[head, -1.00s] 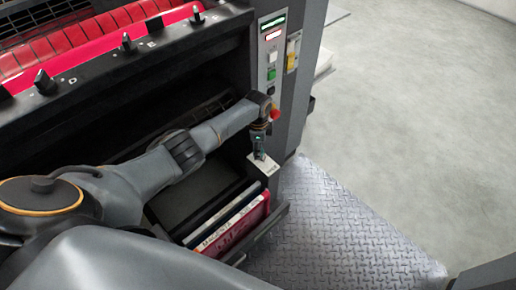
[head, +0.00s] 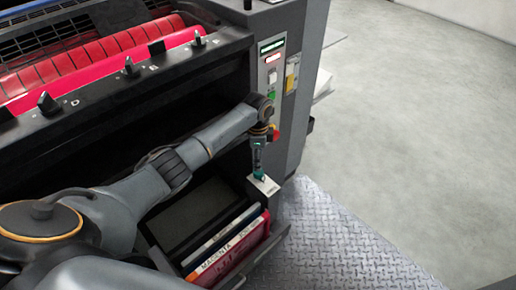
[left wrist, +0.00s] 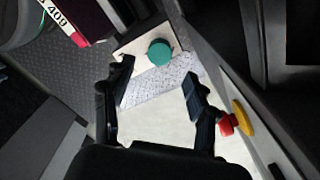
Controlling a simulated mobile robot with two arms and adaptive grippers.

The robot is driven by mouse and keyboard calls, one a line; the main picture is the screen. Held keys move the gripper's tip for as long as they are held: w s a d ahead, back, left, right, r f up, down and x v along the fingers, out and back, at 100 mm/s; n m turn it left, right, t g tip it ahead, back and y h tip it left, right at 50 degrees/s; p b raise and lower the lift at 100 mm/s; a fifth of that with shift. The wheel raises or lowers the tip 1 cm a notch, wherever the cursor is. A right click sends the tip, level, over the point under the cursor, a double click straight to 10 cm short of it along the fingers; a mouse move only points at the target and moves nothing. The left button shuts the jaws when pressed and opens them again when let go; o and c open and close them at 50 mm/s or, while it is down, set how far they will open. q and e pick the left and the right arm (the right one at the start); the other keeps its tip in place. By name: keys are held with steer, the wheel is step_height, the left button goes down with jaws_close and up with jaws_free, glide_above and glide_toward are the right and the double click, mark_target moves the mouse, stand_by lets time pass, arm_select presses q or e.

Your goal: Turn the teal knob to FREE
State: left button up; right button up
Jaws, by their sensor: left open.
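The teal knob (left wrist: 160,52) shows as a round cap on a pale plate (left wrist: 130,43) in the left wrist view. In the head view the small teal knob (head: 263,177) sits on the white plate (head: 268,188) at the lower front corner of the press. My left gripper (left wrist: 157,77) is open, with its two fingers apart and the knob seen beyond the gap between the tips. No contact with the knob shows. In the head view my left gripper (head: 258,163) points down just above the plate. The knob's markings are too small to read. My right gripper is out of view.
A red button (left wrist: 226,126) with a yellow ring (left wrist: 243,118) is close beside one finger. Ink cartridges (head: 235,250), one marked MAGENTA, stand in an open bay left of the plate. Black knobs (head: 48,103) line the upper rail. The patterned step (head: 340,245) is clear.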

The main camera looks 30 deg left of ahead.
arm_select(q)
step_height(320, 180, up, 5)
steer(key=shift+r, duration=0.1)
stand_by(0.6)
